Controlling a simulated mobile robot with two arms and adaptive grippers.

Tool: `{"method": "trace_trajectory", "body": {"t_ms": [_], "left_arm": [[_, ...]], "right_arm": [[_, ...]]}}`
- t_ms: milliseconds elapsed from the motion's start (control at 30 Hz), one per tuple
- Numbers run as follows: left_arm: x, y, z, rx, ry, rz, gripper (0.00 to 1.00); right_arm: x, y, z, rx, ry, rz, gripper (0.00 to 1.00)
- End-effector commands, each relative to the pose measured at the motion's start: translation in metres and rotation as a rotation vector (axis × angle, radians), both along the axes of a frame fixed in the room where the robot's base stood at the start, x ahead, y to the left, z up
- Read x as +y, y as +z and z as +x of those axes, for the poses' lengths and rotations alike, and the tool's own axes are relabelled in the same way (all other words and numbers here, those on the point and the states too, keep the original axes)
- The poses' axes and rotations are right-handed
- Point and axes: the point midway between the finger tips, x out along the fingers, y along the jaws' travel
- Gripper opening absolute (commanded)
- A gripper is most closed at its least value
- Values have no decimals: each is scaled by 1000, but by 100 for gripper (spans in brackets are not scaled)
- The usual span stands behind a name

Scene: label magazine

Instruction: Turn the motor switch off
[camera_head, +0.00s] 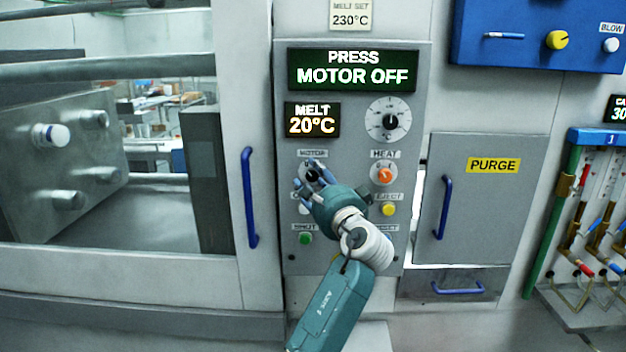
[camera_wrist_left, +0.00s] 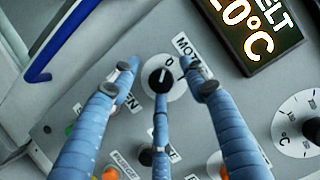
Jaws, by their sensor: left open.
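The motor switch is a round black knob (camera_head: 311,176) on a white disc under the MOTOR label on the grey control panel. In the left wrist view the knob (camera_wrist_left: 158,80) shows a light pointer line roughly toward the 0 mark; its exact setting is hard to tell. My left gripper (camera_head: 314,182) is open in front of the knob. In the wrist view two blue fingers stand on either side of the knob, and a third finger's tip is just below it, at or very near its edge. I cannot tell if any finger touches. My right gripper is not in view.
A display (camera_head: 353,70) reads PRESS MOTOR OFF, and another (camera_head: 312,119) reads MELT 20°C. The orange HEAT knob (camera_head: 384,174), yellow EJECT button (camera_head: 388,209) and green button (camera_head: 305,238) sit close by. A blue door handle (camera_head: 249,197) stands out left of the panel.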

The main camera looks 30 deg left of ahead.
Motion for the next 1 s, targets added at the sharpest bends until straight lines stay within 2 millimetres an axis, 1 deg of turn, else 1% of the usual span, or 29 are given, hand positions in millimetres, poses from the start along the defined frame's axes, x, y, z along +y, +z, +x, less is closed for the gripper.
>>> {"method": "trace_trajectory", "body": {"t_ms": [167,267,500,633,800,1000], "left_arm": [[-12,-2,-7,0,-4,-2,45],[-26,-4,-18,0,-4,-3,45],[-66,-8,-50,-1,-3,-4,45],[-82,-9,-63,-1,0,-2,45],[-92,-9,-72,-1,2,-2,45],[-94,-9,-74,-2,3,-1,45]], "right_arm": [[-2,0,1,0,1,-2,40],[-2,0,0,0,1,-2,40],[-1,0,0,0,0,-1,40],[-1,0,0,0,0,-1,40],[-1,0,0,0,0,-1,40],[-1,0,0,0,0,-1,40]]}}
